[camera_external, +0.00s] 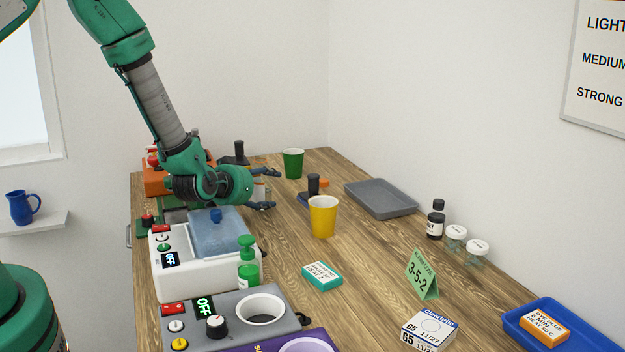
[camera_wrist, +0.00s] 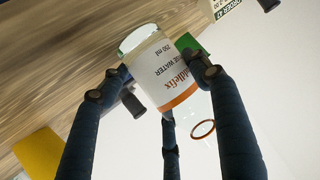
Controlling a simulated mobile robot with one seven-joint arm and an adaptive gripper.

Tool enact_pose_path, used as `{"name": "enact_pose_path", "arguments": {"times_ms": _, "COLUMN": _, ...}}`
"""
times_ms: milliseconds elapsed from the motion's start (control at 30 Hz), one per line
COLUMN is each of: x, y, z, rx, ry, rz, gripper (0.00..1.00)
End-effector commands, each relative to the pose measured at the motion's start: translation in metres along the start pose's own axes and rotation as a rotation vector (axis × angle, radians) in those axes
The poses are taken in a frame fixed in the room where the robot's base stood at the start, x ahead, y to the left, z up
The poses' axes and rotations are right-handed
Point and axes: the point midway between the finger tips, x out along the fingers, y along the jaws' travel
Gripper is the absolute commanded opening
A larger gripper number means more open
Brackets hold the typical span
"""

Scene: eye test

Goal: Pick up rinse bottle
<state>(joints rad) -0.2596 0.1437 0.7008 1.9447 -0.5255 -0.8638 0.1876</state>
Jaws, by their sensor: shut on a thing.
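The rinse bottle is clear, with a white label reading "RINSE WATER" and an orange band. It fills the middle of the wrist view (camera_wrist: 165,70), its label upside down there. My gripper (camera_wrist: 160,82) has three dark fingers closed around the bottle. In the external view my gripper (camera_external: 266,188) is over the back left of the table, its fingers pointing right. Only a small pale part of the bottle (camera_external: 259,191) shows between them. I cannot tell whether its base touches the table.
A yellow cup (camera_external: 322,217) stands right of my gripper and a green cup (camera_external: 293,163) behind it. A white bath with a blue lid (camera_external: 215,235) and a green pump bottle (camera_external: 248,272) stand in front. A grey tray (camera_external: 380,200) lies right. Bare wood shows mid-table.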

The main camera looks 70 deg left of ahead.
Motion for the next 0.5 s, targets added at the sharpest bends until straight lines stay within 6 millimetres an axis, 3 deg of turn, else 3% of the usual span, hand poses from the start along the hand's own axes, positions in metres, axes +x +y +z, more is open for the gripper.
{"name": "enact_pose_path", "arguments": {"times_ms": 500, "x": -0.007, "y": 0.0, "z": -0.017, "rx": -0.001, "ry": 0.001, "rz": 0.0, "gripper": 0.32}}
